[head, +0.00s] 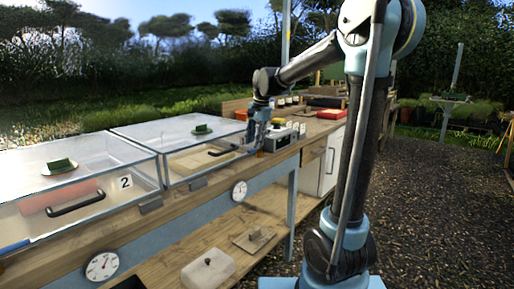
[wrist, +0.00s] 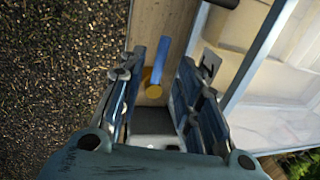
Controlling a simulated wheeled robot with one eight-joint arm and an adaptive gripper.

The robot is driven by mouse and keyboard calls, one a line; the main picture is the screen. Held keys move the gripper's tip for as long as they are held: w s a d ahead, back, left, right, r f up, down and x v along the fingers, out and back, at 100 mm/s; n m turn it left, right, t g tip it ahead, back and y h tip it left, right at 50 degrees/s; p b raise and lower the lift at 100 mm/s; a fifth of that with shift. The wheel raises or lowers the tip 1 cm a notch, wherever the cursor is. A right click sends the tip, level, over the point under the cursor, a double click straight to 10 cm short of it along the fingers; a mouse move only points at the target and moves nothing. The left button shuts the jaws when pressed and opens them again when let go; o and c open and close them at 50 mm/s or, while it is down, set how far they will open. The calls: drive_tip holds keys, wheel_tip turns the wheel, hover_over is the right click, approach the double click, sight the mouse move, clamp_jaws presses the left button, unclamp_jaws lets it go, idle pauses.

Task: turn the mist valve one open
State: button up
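The mist valve shows in the wrist view as a blue lever (wrist: 161,60) on a round brass-coloured body (wrist: 154,91), set at the wooden bench edge. The lever lies roughly lengthwise between the fingers. My gripper (wrist: 168,65) is open, with one finger on each side of the valve and a visible gap to both. In the head view my gripper (head: 255,138) points down at the bench's front edge, beside the farther glass-lidded case. It largely hides the valve there, and no number for this valve is readable.
Two glass-lidded cases stand on the bench; the nearer has a label 2 (head: 125,182) and a black handle (head: 76,204). Round gauges (head: 239,191) hang on the front rail. A small device (head: 277,139) stands just beyond my gripper. Gravel (head: 420,220) lies open at right.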

sight(255, 150)
drive_tip(key=shift+w+a+f, duration=0.1)
drive_tip(key=shift+a+f, duration=0.05)
drive_tip(key=shift+f, duration=0.6)
drive_tip(key=shift+w+a+f, duration=0.1)
drive_tip(key=shift+f, duration=0.6)
clamp_jaws()
